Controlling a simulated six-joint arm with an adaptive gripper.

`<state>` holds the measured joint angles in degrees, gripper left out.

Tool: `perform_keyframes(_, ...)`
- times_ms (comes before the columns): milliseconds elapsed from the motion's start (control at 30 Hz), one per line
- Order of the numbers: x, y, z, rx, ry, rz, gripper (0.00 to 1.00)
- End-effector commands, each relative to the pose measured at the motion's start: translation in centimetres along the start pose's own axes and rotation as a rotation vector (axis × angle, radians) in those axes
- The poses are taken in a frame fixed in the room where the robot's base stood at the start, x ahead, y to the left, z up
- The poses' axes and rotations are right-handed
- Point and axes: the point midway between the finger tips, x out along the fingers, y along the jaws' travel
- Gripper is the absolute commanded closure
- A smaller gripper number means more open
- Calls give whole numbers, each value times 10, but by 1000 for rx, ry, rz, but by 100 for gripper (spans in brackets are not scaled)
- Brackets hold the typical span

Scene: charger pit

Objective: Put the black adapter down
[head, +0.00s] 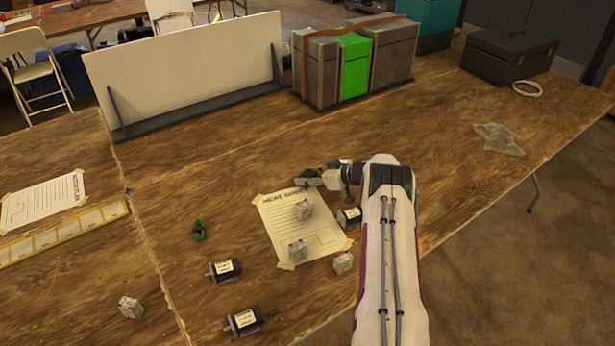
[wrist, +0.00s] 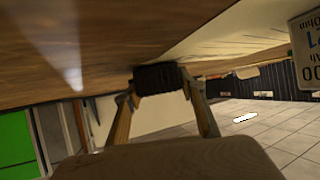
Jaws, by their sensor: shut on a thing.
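My gripper (head: 328,179) is low over the wooden table, at the top edge of a taped paper sheet (head: 275,227). In the wrist view my gripper (wrist: 158,92) has its two fingers shut on the black adapter (wrist: 157,77), a small dark ribbed block. In the head view the adapter (head: 307,182) shows only as a small dark shape at the fingertips. It is close to the table and sheet; I cannot tell whether it touches them.
Metal boxes (head: 298,251) lie on and beside the sheet. A black motor (head: 349,217) is right beside my arm; two more (head: 222,270) lie front left, near a green part (head: 199,230). A white panel (head: 190,70) and grey-green batteries (head: 354,66) stand behind. The table's right side is mostly clear.

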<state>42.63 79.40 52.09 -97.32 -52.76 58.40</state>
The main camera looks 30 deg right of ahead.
Motion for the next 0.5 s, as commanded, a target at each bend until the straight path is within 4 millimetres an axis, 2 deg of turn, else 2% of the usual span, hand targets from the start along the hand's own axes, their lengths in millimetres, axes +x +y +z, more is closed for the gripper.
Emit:
perform_keyframes(300,1,0,2,0,1,0,87)
perform_keyframes(333,2,0,3,0,0,0,55)
perform_keyframes(367,1,0,3,0,0,0,47)
perform_keyframes(400,1,0,3,0,0,0,44)
perform_keyframes(500,1,0,3,0,0,0,44)
